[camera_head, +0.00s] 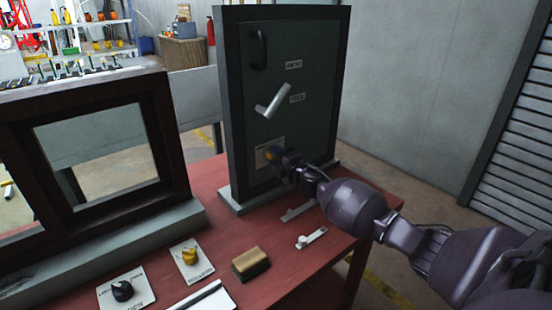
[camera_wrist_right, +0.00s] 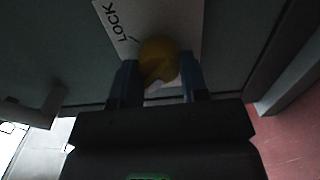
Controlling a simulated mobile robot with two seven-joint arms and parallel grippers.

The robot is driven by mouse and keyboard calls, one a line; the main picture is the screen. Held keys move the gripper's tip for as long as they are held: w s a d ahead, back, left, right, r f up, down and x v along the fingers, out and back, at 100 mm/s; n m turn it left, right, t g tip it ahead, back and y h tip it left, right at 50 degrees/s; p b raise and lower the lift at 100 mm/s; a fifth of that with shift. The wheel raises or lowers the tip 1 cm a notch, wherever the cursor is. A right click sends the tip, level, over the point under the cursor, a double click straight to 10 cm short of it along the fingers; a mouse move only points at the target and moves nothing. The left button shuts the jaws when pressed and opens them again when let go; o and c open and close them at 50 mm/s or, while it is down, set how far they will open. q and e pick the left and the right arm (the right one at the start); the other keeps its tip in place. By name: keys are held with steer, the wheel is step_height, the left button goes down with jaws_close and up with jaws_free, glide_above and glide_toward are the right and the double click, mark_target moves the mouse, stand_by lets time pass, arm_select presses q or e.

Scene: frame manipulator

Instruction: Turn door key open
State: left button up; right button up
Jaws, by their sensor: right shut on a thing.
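The dark green door panel (camera_head: 305,125) stands upright in a dark frame on the red table. Low on the panel is a pale lock plate (camera_head: 263,147), marked "LOCK" in the right wrist view (camera_wrist_right: 120,22). The yellow door key (camera_wrist_right: 157,52) is a rounded knob at this plate. In the head view only a little of the key shows beside my right gripper (camera_head: 277,157). My right gripper is shut on the key, with one blue finger on each side in the wrist view. My left gripper is out of view.
A silver lever handle (camera_head: 273,102) and a black pull handle (camera_head: 259,48) are higher on the panel. A brown window frame (camera_head: 80,210) stands to the left. A black knob (camera_head: 122,290), a yellow knob (camera_head: 190,255) and a brown block (camera_head: 250,264) lie in front on the table.

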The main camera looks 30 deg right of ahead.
steer(key=o, duration=0.9)
steer(key=shift+s, duration=0.15)
steer(key=s, duration=1)
steer(key=shift+s+d, duration=0.25)
steer(key=shift+d, duration=0.15)
